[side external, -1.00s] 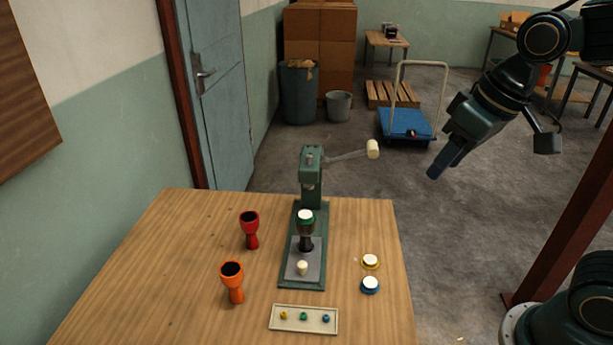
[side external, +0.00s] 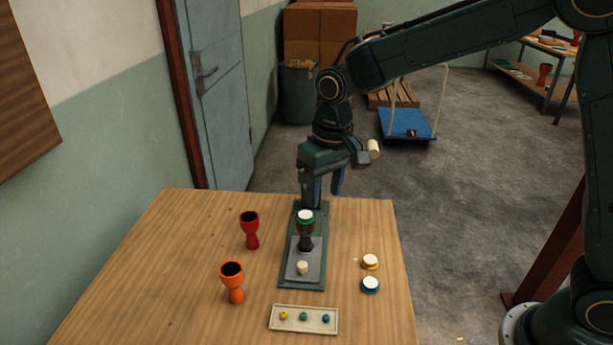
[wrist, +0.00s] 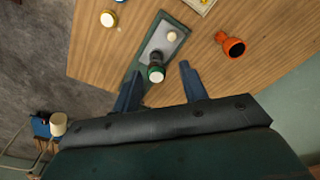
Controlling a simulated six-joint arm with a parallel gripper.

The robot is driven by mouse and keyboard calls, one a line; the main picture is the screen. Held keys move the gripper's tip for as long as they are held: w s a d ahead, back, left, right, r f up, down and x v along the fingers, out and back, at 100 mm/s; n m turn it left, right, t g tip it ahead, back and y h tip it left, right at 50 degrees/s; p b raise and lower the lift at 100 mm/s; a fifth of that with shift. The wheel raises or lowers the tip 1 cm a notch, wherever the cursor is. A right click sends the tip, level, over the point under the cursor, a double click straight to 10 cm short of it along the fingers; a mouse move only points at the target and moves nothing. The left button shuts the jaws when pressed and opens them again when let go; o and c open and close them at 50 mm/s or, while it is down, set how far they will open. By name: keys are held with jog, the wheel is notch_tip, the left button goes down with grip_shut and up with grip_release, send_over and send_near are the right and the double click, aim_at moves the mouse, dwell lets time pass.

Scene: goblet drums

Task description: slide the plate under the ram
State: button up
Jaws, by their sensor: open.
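The grey plate (side external: 313,268) lies on the green press base (side external: 290,281), with a cream knob (side external: 302,267) at its front end. A dark drum with a green rim and white top (side external: 305,226) stands upright on the plate's back part. My gripper (side external: 325,200) is open and empty, pointing down at the press, behind the drum. It hides the press head and ram in the side view. In the wrist view, the blue fingers (wrist: 159,70) show on either side of the drum (wrist: 156,73); whether they touch anything is unclear. The plate (wrist: 157,42) and knob (wrist: 172,36) show beyond it.
A red goblet drum (side external: 250,229) and an orange one (side external: 233,281) stand left of the press. Yellow-rimmed (side external: 370,262) and blue-rimmed (side external: 370,285) discs lie right. A tray (side external: 273,321) with small coloured pieces is in front. The lever's cream grip (side external: 374,149) sticks out right of my gripper.

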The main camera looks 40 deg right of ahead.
jog(key=g, duration=0.1)
send_over(303, 263)
notch_tip(303, 263, down, 6)
jog(key=shift+a+f, duration=0.15)
jog(key=shift+f, duration=0.15)
notch_tip(303, 263, down, 14)
jog(key=shift+r, duration=0.25)
dwell(0.3)
grip_shut()
